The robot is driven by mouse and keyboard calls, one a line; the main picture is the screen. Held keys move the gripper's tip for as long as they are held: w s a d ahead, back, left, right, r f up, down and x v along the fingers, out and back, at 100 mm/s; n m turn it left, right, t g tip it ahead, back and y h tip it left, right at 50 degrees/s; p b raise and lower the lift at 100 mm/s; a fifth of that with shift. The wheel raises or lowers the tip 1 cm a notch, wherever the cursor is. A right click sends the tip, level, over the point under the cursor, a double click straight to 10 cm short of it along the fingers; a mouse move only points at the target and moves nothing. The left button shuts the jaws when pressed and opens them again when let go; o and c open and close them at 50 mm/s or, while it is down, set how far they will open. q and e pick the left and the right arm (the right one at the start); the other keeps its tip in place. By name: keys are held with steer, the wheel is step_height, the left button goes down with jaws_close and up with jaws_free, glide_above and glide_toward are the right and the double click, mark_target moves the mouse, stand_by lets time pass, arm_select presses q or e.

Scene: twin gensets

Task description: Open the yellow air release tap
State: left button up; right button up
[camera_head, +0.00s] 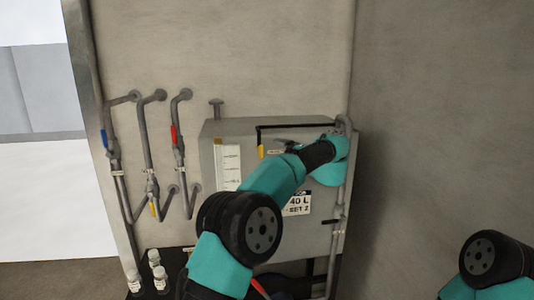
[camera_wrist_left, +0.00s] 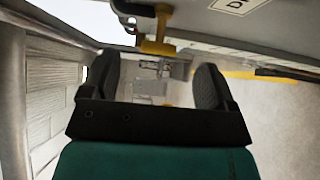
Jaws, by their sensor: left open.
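In the left wrist view a yellow tap handle (camera_wrist_left: 155,46) hangs from a metal fitting, just past the fingertips and near the middle of the gap. My left gripper (camera_wrist_left: 157,80) is open, with one dark finger on each side of that gap. The fingers appear apart from the handle. In the head view a small yellow part (camera_head: 261,151) shows on the front of the grey tank (camera_head: 235,128), left of my left wrist. I cannot tell whether it is the same handle. My left fingers are largely unclear there. My right gripper is out of view.
Three vertical pipes stand on the wall at left, with a blue handle (camera_head: 104,138), a red handle (camera_head: 173,134) and a yellow one (camera_head: 153,208). A vertical pipe (camera_head: 338,215) runs along the tank's right edge. A yellow bar (camera_wrist_left: 245,75) shows right of my fingers.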

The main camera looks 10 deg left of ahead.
arm_select(q)
steer(key=v, duration=1)
